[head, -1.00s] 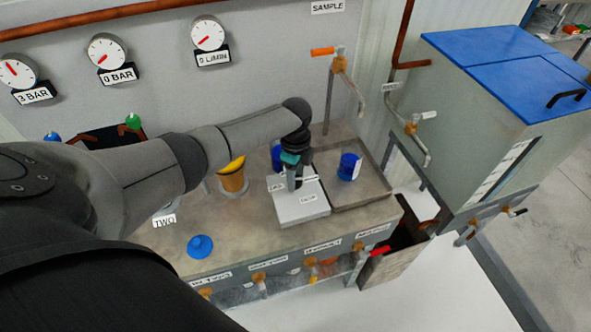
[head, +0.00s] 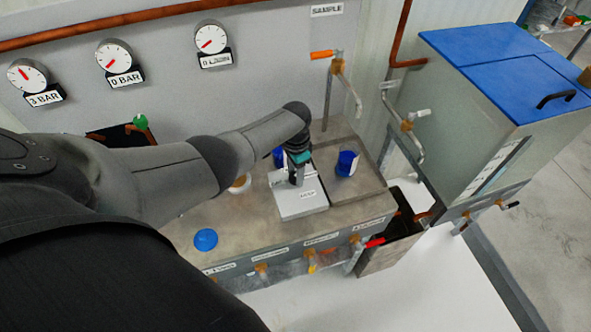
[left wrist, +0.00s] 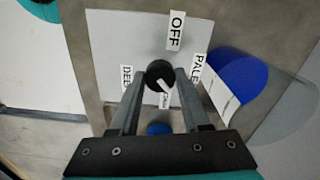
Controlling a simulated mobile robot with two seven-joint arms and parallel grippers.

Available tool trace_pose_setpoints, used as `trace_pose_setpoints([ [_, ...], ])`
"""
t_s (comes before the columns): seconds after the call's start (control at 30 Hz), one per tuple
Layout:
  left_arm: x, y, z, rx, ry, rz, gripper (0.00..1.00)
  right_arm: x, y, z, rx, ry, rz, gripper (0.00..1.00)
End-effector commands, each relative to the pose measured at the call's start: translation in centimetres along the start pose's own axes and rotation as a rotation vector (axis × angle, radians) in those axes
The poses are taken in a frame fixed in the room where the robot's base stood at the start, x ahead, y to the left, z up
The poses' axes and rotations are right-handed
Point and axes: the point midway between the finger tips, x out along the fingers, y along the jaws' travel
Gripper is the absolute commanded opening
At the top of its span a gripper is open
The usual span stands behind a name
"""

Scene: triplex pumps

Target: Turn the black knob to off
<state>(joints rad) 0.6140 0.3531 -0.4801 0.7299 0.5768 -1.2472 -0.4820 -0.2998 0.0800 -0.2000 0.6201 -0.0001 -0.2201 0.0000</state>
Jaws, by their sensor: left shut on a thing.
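The black knob (left wrist: 160,73) sits on top of a white-grey box (left wrist: 115,40), between the two fingers of my left gripper (left wrist: 160,78), which is shut on it. A white mark on the knob points down and slightly right in the left wrist view, away from the OFF label (left wrist: 175,31) at the top. Other labels stand on the left, the right and just below the knob. In the head view my left gripper (head: 296,176) reaches down onto the box (head: 301,208) and hides the knob. My right gripper is not in view.
A blue cup (head: 346,163) stands on the tray right of the box. A blue lid-like piece (head: 205,239) lies on the bench at front left. Several labelled valves line the bench front. A tank with a blue lid (head: 505,62) stands at right.

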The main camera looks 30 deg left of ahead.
Motion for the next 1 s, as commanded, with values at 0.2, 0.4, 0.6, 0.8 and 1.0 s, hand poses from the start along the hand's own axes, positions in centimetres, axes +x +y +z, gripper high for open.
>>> trace_pose_setpoints([
  [0.2, -0.1, 0.0, 0.1, -0.209, -0.004, 0.000, 0.00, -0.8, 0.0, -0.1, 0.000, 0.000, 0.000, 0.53],
  [0.4, -0.1, -0.1, 0.1, -0.398, -0.003, -0.001, 0.00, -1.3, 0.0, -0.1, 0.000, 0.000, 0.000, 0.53],
  [0.6, -0.1, 0.0, 0.1, -0.588, -0.003, 0.000, 0.00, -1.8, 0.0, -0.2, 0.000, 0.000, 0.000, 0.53],
  [0.8, -0.1, 0.0, 0.1, -0.777, -0.004, 0.000, 0.00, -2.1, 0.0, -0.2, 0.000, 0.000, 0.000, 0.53],
  [1.0, -0.1, -0.1, 0.1, -0.967, -0.002, -0.001, 0.00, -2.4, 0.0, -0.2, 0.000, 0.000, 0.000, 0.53],
])
